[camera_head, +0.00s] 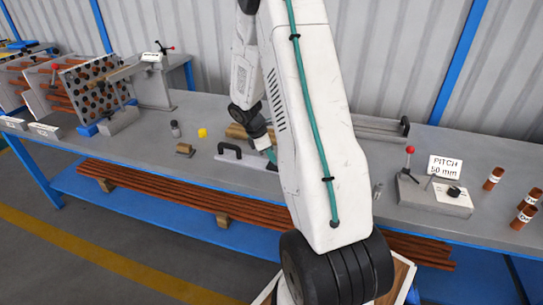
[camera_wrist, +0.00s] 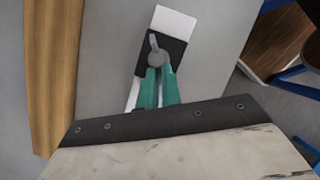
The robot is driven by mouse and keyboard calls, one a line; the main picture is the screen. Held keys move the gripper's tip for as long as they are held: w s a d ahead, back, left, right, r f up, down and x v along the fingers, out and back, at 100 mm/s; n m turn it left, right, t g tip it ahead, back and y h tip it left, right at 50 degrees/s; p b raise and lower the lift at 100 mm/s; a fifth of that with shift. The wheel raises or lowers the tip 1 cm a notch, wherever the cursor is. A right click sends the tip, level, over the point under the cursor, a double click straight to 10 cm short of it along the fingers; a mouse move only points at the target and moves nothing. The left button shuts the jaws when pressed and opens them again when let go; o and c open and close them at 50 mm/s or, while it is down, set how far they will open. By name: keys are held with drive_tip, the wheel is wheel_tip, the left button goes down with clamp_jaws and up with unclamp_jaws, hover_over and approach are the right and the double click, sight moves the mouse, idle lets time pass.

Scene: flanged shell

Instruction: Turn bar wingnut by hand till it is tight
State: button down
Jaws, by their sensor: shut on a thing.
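The bar wingnut (camera_wrist: 157,57) shows in the wrist view as a grey round hub with a short bar, above a dark block (camera_wrist: 173,48) with a white piece (camera_wrist: 174,22) beyond it. My gripper (camera_wrist: 158,71) has green fingers, close together and shut on the wingnut; they hide part of it. The bar points up in the picture, slightly left. In the head view my gripper (camera_head: 270,155) is low over the bench, partly behind my own arm. The wingnut cannot be made out there. How tight it is cannot be seen.
A wooden beam (camera_wrist: 52,70) lies left of the dark block in the wrist view. On the grey bench (camera_head: 350,210) in the head view are a black handle (camera_head: 231,148), a yellow piece (camera_head: 202,132) and a red-knobbed fixture (camera_head: 435,192) with a pitch sign (camera_head: 445,167).

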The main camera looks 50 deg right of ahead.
drive_tip(key=m, duration=0.2)
drive_tip(key=m+g+y, duration=0.1)
drive_tip(key=shift+w+d+f+m, duration=0.1)
drive_tip(key=shift+d+f+m, duration=0.1)
drive_tip(key=shift+m, duration=0.2)
drive_tip(key=m, duration=0.1)
drive_tip(key=m+y, duration=0.1)
drive_tip(key=m, duration=0.1)
drive_tip(key=d+m, duration=0.1)
drive_tip(key=shift+w+m+g+y, duration=0.25)
drive_tip(key=shift+m+g+y, duration=0.05)
drive_tip(key=shift+g+y, duration=0.1)
drive_tip(key=m, duration=0.1)
drive_tip(key=m+y, duration=0.1)
drive_tip(key=m, duration=0.1)
drive_tip(key=shift+d+r+m+y, duration=0.15)
drive_tip(key=shift+d+m+y, duration=0.15)
drive_tip(key=shift+d, duration=0.1)
drive_tip(key=m, duration=0.2)
drive_tip(key=d+m+y, duration=0.1)
drive_tip(key=m, duration=0.1)
drive_tip(key=shift+m+t+y, duration=0.3)
drive_tip(key=shift+t, duration=0.1)
drive_tip(key=shift+s, duration=0.1)
drive_tip(key=c, duration=1.6)
unclamp_jaws()
drive_tip(key=shift+r, duration=0.1)
drive_tip(key=v, duration=0.7)
drive_tip(key=shift+d+r, duration=0.1)
drive_tip(key=shift+r, duration=0.2)
